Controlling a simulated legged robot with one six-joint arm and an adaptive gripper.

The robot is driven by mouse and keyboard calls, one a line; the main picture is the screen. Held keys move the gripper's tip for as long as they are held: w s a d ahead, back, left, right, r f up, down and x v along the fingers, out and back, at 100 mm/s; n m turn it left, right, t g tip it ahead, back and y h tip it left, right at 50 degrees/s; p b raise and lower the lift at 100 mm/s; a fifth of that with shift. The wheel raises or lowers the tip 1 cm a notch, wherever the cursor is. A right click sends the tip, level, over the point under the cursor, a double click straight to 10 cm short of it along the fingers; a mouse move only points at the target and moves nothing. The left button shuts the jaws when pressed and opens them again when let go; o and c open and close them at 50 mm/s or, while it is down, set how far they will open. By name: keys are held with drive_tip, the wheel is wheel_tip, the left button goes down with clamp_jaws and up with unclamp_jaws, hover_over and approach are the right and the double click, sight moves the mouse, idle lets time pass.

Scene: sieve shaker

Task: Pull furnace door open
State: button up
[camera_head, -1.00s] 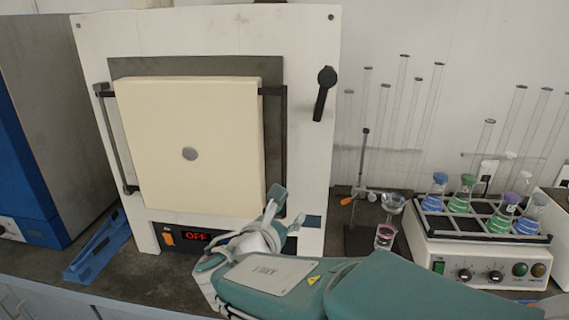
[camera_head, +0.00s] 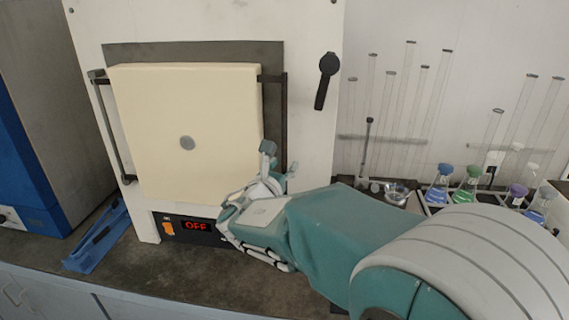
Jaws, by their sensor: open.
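The furnace (camera_head: 215,24) is a white box with a thick cream door (camera_head: 185,130) that has a grey round spot in its middle. The door stands out in front of the dark grey frame (camera_head: 200,53); I cannot tell whether it is fully shut. A dark bar handle (camera_head: 110,125) runs along the door's left side. A black lever (camera_head: 324,80) is on the furnace front, right of the door. My gripper (camera_head: 279,160) is open and empty at the door's lower right corner, with its fingers pointing up. I cannot tell whether it touches the door. My arm hides the furnace's lower right.
The furnace panel (camera_head: 190,226) reads OFF. A blue tool (camera_head: 98,236) lies on the dark bench (camera_head: 140,270) at left, near a blue and grey machine (camera_head: 40,130). At right are glass tubes (camera_head: 405,100) and a shaker with flasks (camera_head: 468,186), partly behind my arm.

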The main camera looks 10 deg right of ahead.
drive_tip(key=shift+w+d, duration=0.3)
drive_tip(key=shift+w, duration=0.25)
drive_tip(key=shift+s, duration=0.1)
clamp_jaws()
